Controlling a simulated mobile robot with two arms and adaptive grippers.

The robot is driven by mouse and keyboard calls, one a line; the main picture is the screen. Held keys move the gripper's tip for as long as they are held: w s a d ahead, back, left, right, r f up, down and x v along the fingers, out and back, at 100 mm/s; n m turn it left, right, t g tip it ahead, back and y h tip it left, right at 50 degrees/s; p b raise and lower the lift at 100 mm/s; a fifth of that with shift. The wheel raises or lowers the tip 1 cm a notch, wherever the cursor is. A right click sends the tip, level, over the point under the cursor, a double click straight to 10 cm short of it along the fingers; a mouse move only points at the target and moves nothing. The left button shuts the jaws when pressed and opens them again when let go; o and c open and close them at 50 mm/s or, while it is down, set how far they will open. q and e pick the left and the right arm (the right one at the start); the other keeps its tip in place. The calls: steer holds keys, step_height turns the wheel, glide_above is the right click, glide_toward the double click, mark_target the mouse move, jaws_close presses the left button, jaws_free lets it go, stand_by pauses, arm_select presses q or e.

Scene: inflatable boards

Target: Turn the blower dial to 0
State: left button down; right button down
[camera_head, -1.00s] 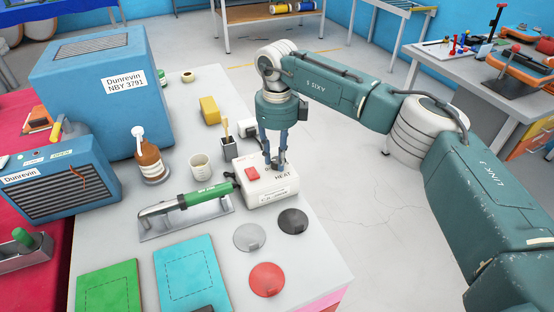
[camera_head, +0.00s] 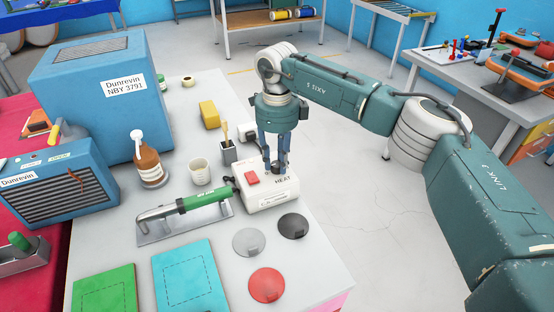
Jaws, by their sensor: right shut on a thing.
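The white control box (camera_head: 262,196) has a red rocker switch (camera_head: 252,178) and the printed word HEAT on top. It stands near the right edge of the grey table, beside a green-handled hot-air tool (camera_head: 203,199). My right gripper (camera_head: 276,168) points straight down over the back right part of the box top. Its fingers are shut on the small dark dial there. The fingers cover most of the dial, so its pointer and any numbers cannot be read. My left gripper is not in view.
A black cup with a brush (camera_head: 229,153), a beaker (camera_head: 200,172) and a brown bottle (camera_head: 149,164) stand left of the box. Grey, black and red discs (camera_head: 266,285) lie in front. A big blue Dunrevin unit (camera_head: 100,90) stands behind left. Floor is clear to the right.

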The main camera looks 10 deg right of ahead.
mark_target(277, 163)
steer(key=c, duration=1.4)
jaws_free()
steer(key=shift+r, duration=0.1)
step_height(277, 163, up, 12)
